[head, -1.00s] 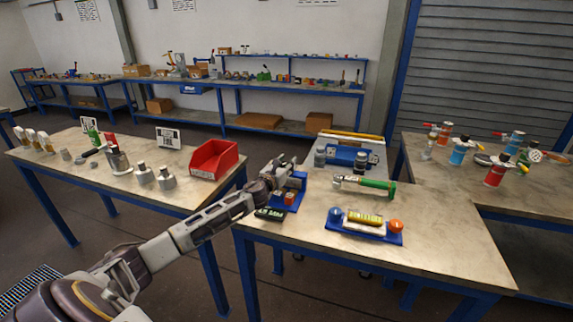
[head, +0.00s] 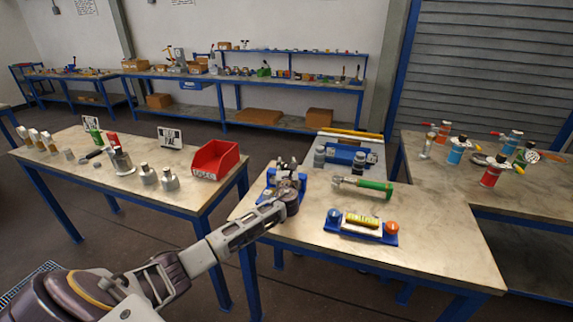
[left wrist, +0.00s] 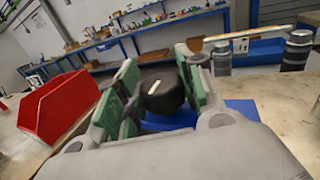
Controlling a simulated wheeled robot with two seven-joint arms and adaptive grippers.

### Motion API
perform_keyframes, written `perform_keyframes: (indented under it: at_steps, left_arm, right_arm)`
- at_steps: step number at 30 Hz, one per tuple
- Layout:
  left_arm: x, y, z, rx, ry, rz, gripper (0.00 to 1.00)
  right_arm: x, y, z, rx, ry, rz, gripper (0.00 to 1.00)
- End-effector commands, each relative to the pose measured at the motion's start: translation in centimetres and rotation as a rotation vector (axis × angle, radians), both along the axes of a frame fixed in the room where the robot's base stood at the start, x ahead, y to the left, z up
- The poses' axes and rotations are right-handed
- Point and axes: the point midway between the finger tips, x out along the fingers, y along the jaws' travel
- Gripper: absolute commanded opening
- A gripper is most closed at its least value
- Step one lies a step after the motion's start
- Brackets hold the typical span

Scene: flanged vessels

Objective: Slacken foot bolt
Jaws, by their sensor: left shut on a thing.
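My left gripper (head: 286,174) is at the blue fixture (head: 268,194) on the left end of the front table. In the left wrist view its green-padded fingers stand on both sides of a black round knob (left wrist: 163,90) with a white mark on top. The gripper is shut on this knob, above a blue base (left wrist: 170,122). I cannot tell for certain whether the knob is the foot bolt. The lower part of the fixture is hidden by my wrist in the head view. My right gripper is not in view.
A red bin (head: 214,160) stands on the left table close to my gripper. A green-handled tool (head: 364,186), a blue tray (head: 340,228) with coloured parts and grey jars (head: 319,157) are to the right. The front table's right part is clear.

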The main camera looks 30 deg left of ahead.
Motion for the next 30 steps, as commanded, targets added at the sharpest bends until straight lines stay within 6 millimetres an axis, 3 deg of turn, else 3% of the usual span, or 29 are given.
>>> perform_keyframes:
  at_steps: [20, 21, 25, 30]
  left_arm:
    - [0.0, 0.07, 0.07, 0.001, -0.001, 0.067, 0.14]
    - [0.0, 0.07, 0.06, 0.001, -0.001, 0.067, 0.4]
    - [0.01, 0.06, 0.05, 0.001, -0.001, 0.066, 0.57]
    - [0.0, 0.06, 0.02, 0.001, -0.001, 0.066, 0.57]
  right_arm:
    - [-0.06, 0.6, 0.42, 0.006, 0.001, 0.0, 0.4]
    - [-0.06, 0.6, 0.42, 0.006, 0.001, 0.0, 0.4]
    - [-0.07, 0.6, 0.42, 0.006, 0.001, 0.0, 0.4]
    - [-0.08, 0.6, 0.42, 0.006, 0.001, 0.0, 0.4]
